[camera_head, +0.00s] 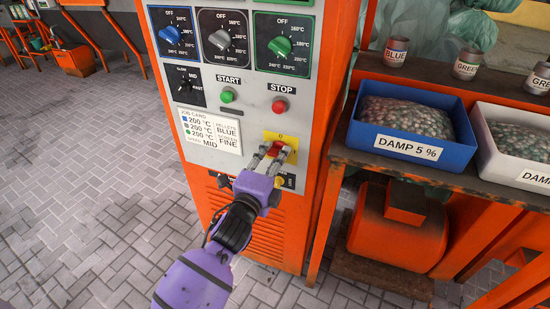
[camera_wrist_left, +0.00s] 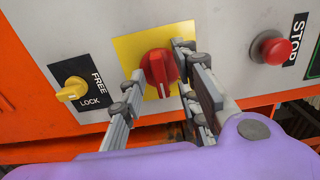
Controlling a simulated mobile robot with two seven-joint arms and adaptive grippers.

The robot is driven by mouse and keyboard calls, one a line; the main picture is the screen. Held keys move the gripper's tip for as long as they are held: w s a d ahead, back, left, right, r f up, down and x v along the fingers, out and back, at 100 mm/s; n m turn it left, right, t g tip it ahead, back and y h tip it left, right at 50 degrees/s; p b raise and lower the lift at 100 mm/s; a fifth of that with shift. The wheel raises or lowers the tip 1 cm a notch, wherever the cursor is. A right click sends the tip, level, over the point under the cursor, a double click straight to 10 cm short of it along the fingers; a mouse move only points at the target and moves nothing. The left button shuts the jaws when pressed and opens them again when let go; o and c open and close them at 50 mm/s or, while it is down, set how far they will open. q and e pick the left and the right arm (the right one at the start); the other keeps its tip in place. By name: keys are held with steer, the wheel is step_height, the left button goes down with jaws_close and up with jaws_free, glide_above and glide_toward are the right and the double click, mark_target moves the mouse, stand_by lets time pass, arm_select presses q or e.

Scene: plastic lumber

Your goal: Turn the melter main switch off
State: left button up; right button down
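The melter main switch is a red rotary knob (camera_head: 277,147) on a yellow plate, low on the grey control panel; it also shows in the left wrist view (camera_wrist_left: 158,68). My left gripper (camera_head: 274,153) reaches it from below, with one finger on each side of the knob. In the left wrist view the fingers (camera_wrist_left: 160,72) stand apart around the knob, the right one very close to its edge. I cannot tell whether either touches. The knob's grip looks roughly upright in that view. My right gripper is not in view.
A red STOP button (camera_head: 279,106) and green START button (camera_head: 227,96) sit above the switch. A yellow FREE/LOCK knob (camera_wrist_left: 73,90) is beside it. Temperature dials line the panel top. A blue pellet bin (camera_head: 460,149) stands on the bench at right.

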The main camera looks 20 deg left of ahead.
arm_select(q)
steer(key=shift+w, duration=0.25)
steer(key=shift+c, duration=0.3)
jaws_close()
